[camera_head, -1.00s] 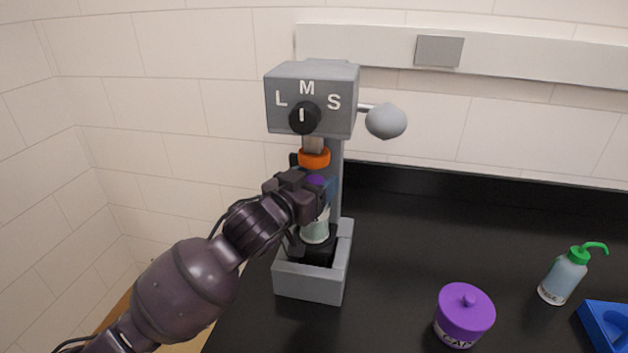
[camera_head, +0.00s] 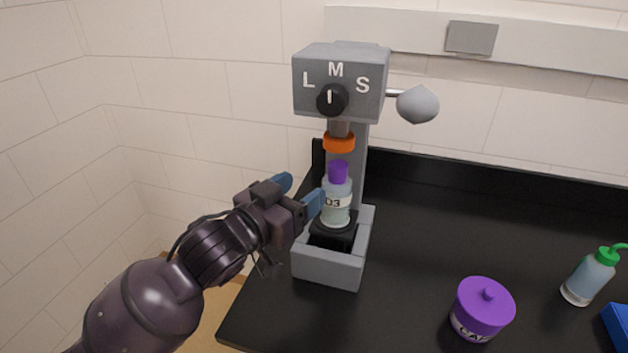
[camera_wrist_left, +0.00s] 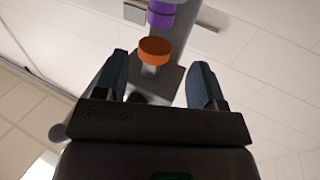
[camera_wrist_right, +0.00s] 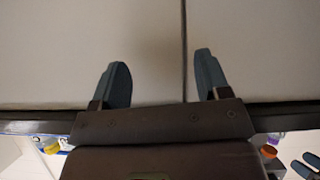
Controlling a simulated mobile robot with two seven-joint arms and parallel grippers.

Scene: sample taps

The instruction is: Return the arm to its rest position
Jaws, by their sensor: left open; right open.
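My left gripper (camera_head: 298,192) is open and empty, just left of the bottle in the head view. Its two blue fingers also show spread in the left wrist view (camera_wrist_left: 160,78). The clear bottle (camera_head: 336,201) with a purple cap (camera_head: 338,171) and a label that reads about "03" stands upright on the black holder (camera_head: 333,234) of the grey capping machine (camera_head: 340,85). The orange ring (camera_head: 339,142) is just above the cap. My right gripper (camera_wrist_right: 160,72) is open and empty in the right wrist view, and outside the head view.
A purple lidded jar (camera_head: 483,307) stands on the black counter (camera_head: 430,230), with a green-topped wash bottle (camera_head: 588,276) and a blue tray (camera_head: 617,322) to the right. The machine's grey lever knob (camera_head: 417,104) sticks out right. Counter between machine and jar is clear.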

